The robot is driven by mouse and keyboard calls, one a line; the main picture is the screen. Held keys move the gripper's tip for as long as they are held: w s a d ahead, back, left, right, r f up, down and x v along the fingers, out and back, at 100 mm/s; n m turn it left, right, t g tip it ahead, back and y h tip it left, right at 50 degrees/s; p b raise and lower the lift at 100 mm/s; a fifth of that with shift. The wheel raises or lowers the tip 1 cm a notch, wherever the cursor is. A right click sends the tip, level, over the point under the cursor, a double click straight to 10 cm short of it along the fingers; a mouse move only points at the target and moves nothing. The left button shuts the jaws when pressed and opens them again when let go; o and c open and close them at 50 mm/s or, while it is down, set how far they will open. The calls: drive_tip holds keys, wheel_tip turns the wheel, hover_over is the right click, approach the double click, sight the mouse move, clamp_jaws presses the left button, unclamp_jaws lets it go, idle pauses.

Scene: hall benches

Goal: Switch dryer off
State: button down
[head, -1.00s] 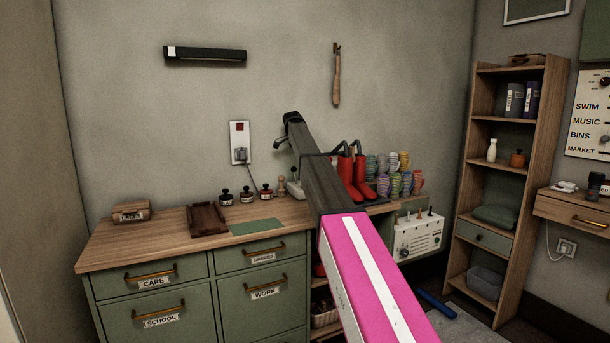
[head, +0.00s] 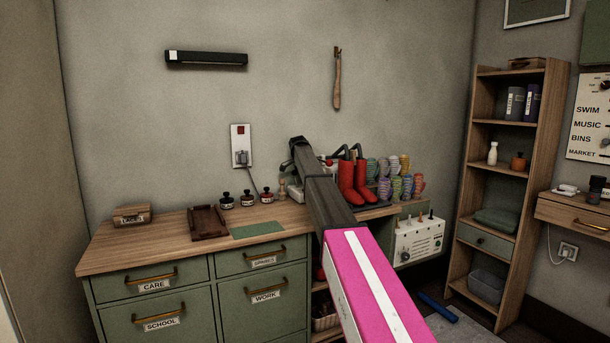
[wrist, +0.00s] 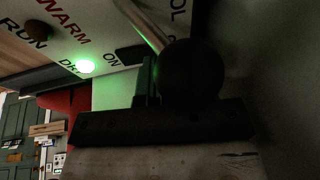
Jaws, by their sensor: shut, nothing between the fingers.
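The boot dryer stands on the bench behind my arm, with red boots (head: 352,180) on its dark tubes. In the wrist view its white panel (wrist: 115,82) has the words RUN, WARM, DRY and ON, and a green lamp (wrist: 86,66) glows beside DRY. A lever with a metal stem (wrist: 146,25) and a dark round knob (wrist: 192,68) stands out from the panel near ON. My gripper (wrist: 147,82) is shut and empty, close beside the knob; I cannot tell if they touch. In the head view my gripper (head: 286,166) is at the left of the boots.
Ink bottles (head: 247,197), a tray (head: 208,222) and a green mat (head: 258,228) lie left on the bench. Striped cups (head: 395,180) stand right of the boots. A wall switch (head: 240,146) is behind. A white control box (head: 418,240) hangs below right.

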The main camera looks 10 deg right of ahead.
drive_tip(key=shift+f, duration=0.1)
drive_tip(key=shift+w+a+f, duration=0.1)
drive_tip(key=shift+w+f, duration=0.25)
drive_tip(key=shift+f, duration=0.05)
drive_tip(key=shift+s, duration=0.2)
drive_tip(key=shift+s+d+r, duration=0.25)
drive_tip(key=shift+s+r, duration=0.05)
drive_tip(key=shift+s, duration=0.3)
drive_tip(key=shift+r, duration=0.1)
